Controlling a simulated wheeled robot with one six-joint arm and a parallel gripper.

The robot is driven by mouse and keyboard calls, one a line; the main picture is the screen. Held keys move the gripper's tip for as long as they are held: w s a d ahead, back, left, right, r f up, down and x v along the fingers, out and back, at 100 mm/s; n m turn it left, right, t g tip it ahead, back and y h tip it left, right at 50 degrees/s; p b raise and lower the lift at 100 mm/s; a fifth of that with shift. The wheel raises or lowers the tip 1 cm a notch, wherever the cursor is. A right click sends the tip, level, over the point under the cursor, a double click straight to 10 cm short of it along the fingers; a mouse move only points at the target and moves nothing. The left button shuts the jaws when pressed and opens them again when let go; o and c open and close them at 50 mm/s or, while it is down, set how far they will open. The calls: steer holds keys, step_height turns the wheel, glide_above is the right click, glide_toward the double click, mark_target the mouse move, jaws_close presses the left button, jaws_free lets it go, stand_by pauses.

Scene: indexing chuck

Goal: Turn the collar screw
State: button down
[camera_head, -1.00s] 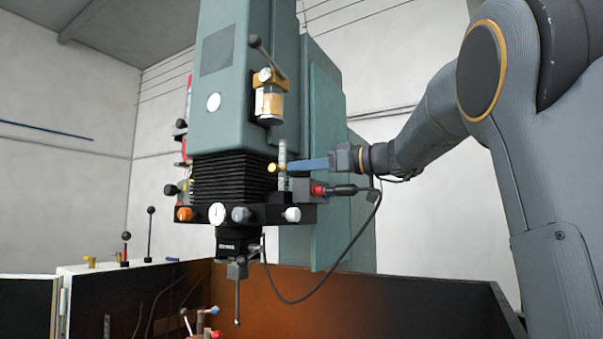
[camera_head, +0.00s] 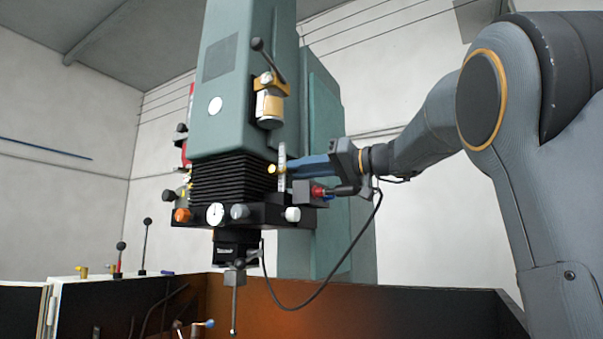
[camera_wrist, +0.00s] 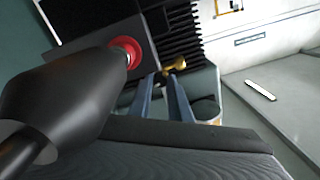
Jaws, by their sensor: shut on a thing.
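The collar screw, a small brass knob (camera_head: 272,169), sticks out by the scale on the right side of the machine head, just above the black lower ring. In the wrist view the brass knob (camera_wrist: 178,64) shows just beyond my fingertips. My gripper (camera_head: 286,169) reaches in from the right with its blue fingers roughly level. In the wrist view my gripper (camera_wrist: 164,76) has its two fingers converging at the brass piece, shut on it. The exact contact between fingertips and screw is small and partly hidden.
A red-ended connector (camera_head: 319,190) with a black cable sits just below my fingers; its black body (camera_wrist: 60,95) fills the left of the wrist view. The black bellows (camera_head: 230,180) are beside the screw. A lever (camera_head: 268,58) and a glass cup (camera_head: 269,107) are above.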

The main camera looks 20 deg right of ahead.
stand_by(0.4)
steer(key=c, duration=1.6)
jaws_free()
steer(key=shift+c, duration=0.2)
steer(key=b+v, duration=0.2)
steer(key=v, duration=0.6)
